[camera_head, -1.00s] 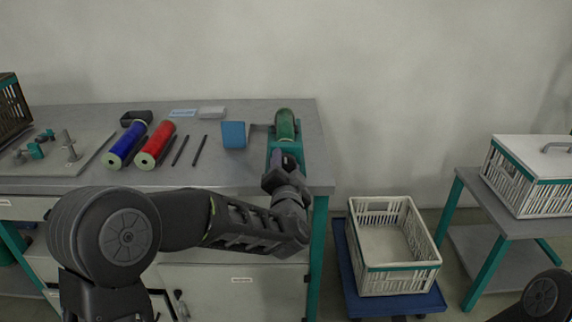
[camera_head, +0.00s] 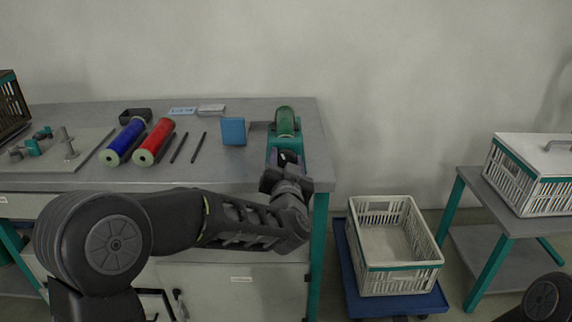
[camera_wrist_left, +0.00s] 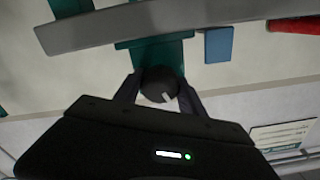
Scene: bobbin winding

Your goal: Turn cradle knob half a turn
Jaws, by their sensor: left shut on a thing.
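The cradle (camera_head: 287,135) is a teal bracket at the right end of the bench, with a green roll (camera_head: 285,122) in it. Its dark round knob (camera_wrist_left: 158,84) with a white mark shows in the left wrist view, between my fingers; the mark points to the lower right there. My left gripper (camera_wrist_left: 160,93) is shut on the knob, one finger at each side. In the head view my left gripper (camera_head: 287,160) is at the cradle's front and mostly hides the knob. My right gripper is out of view.
A blue block (camera_head: 233,131), red spool (camera_head: 154,142), blue spool (camera_head: 123,141) and two dark rods (camera_head: 198,147) lie left of the cradle. A white crate (camera_head: 394,278) stands on a blue trolley (camera_head: 350,285) right of the bench. A lidded crate (camera_head: 525,183) stands on a side table.

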